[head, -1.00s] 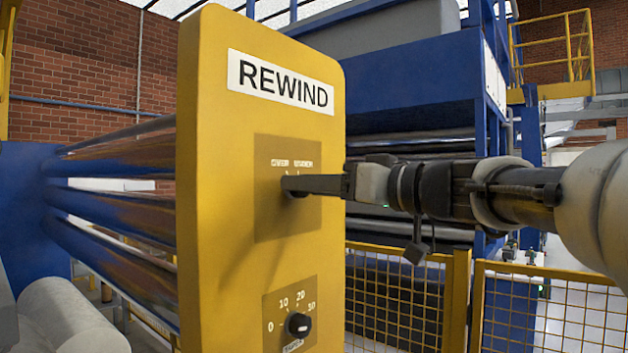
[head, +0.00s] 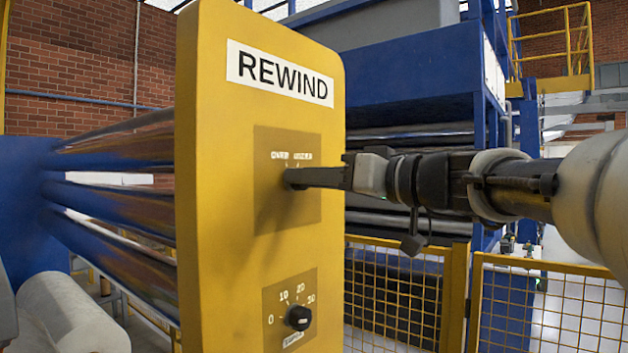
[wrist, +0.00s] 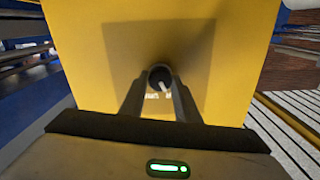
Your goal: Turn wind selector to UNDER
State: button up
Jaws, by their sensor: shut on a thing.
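The wind selector is a small dark round knob (wrist: 156,73) with a white pointer mark, on a square plate (head: 268,211) in the yellow REWIND panel (head: 222,180). My gripper (head: 294,178) reaches it from the right; in the wrist view my gripper (wrist: 159,84) has one finger on each side of the knob and is shut on it. In the wrist view the pointer slants toward the lower right. Two small labels sit above the knob in the head view, too blurred to read surely. In the head view the fingers hide the knob.
A lower black knob (head: 298,317) with a scale from 0 to 30 sits on the same panel. Long shiny rollers (head: 125,200) run behind the panel at left. A yellow mesh fence (head: 400,295) stands below my arm. A blue machine (head: 410,80) is behind.

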jog(key=m+b, duration=0.2)
jog(key=m, duration=0.9)
dwell(0.3)
jog(key=shift+m, duration=0.3)
jog(key=o, duration=1)
jog(key=shift+f, duration=0.1)
jog(key=shift+o, duration=0.2)
jog(key=shift+d, duration=0.15)
jog(key=v, duration=1.7)
jog(key=shift+s+d, duration=0.1)
